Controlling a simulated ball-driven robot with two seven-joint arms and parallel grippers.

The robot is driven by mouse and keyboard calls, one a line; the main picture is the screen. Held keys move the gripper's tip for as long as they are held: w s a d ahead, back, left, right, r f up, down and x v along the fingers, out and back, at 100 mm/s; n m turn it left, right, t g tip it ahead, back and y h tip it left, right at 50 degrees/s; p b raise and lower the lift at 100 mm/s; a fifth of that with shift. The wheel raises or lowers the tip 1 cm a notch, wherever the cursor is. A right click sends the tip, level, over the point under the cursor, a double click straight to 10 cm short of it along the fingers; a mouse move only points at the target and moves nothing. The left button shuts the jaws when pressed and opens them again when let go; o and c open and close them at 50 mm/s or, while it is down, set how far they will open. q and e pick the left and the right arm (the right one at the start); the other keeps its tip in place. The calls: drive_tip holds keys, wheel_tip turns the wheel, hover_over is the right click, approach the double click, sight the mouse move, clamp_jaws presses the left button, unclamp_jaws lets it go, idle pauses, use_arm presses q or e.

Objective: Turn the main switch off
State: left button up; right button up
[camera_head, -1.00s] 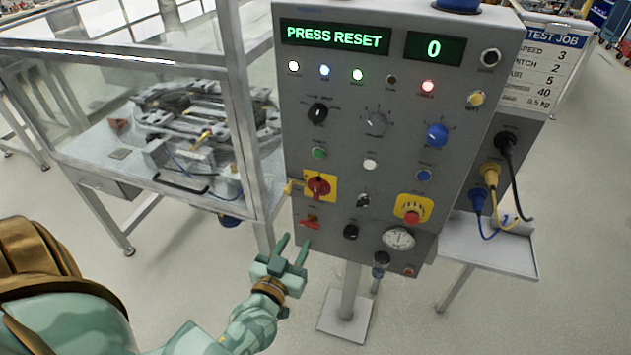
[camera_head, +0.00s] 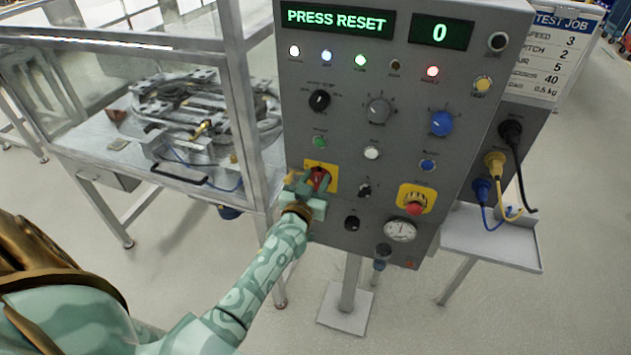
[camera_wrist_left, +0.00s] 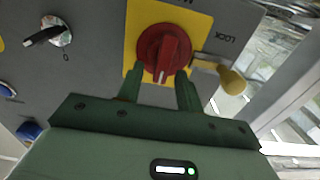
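The main switch is a red rotary knob (camera_head: 319,177) on a yellow plate (camera_head: 333,167), at the lower left of the grey panel. In the left wrist view the red knob (camera_wrist_left: 164,52) shows with its raised grip bar close to upright. My left gripper (camera_head: 312,183) is at the knob, partly covering it in the head view. In the left wrist view my left gripper (camera_wrist_left: 160,80) is open, its two fingers at either side of the grip bar's lower end with gaps visible. I cannot tell whether either touches the knob. My right gripper is not in view.
A yellow tab (camera_wrist_left: 231,79) sticks out beside the knob near the word LOCK. The display (camera_head: 338,20) reads PRESS RESET. A glazed machine frame (camera_head: 235,100) stands close on the left.

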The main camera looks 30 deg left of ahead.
use_arm(q)
drive_tip(key=shift+c, duration=0.3)
drive_tip(key=c, duration=0.6)
